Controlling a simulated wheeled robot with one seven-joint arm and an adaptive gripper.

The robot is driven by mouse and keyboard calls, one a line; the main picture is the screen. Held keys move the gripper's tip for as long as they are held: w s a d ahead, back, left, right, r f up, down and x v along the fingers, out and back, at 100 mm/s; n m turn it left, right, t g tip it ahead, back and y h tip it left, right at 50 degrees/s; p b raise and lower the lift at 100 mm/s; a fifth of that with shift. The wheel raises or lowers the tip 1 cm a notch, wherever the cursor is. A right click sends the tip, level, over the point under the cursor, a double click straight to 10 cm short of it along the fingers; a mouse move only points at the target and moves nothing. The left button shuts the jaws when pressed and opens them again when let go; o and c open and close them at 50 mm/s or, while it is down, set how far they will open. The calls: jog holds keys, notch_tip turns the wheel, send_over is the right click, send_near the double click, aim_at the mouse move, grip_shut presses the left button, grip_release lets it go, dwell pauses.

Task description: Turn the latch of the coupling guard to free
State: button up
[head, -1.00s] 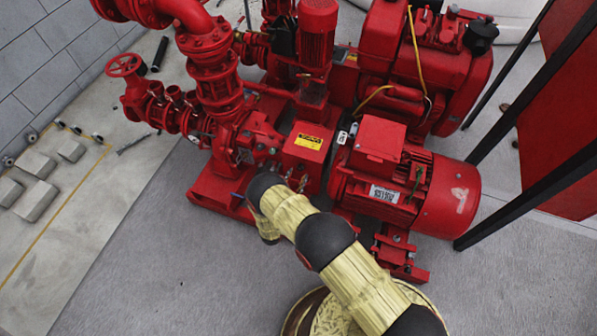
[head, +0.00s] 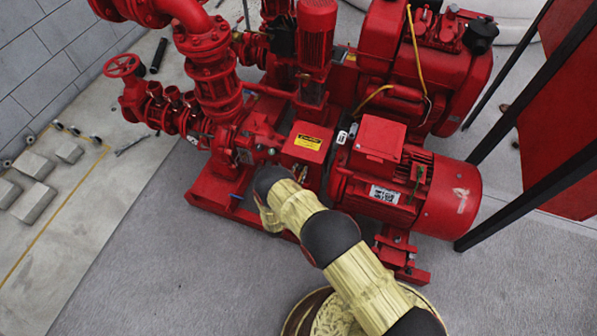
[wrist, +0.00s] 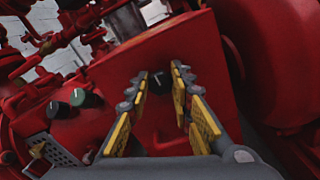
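The coupling guard (head: 308,143) is the red box with a yellow label between the pump and the motor in the head view. In the wrist view its red face (wrist: 190,55) fills the middle. A small black latch knob with a light mark (wrist: 158,83) sits on that face. My gripper (wrist: 162,78) is open, with its yellow-padded fingers on either side of the knob in the picture. I cannot tell whether the fingertips touch it.
The red motor (head: 405,185) is right of the guard; the pump and pipes (head: 215,85) are left. The grey floor (head: 170,265) in front is clear.

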grip_shut()
jog(key=shift+n, duration=0.3)
jog(key=n, duration=0.3)
jog(key=shift+n, duration=0.4)
jog(key=n, duration=0.3)
jog(key=shift+a+n, duration=0.15)
jog(key=shift+n, duration=0.15)
jog(key=n, duration=0.5)
jog(key=shift+w+a+f+n, duration=0.1)
jog(key=shift+a+n, duration=0.05)
jog(key=shift+n, duration=2.25)
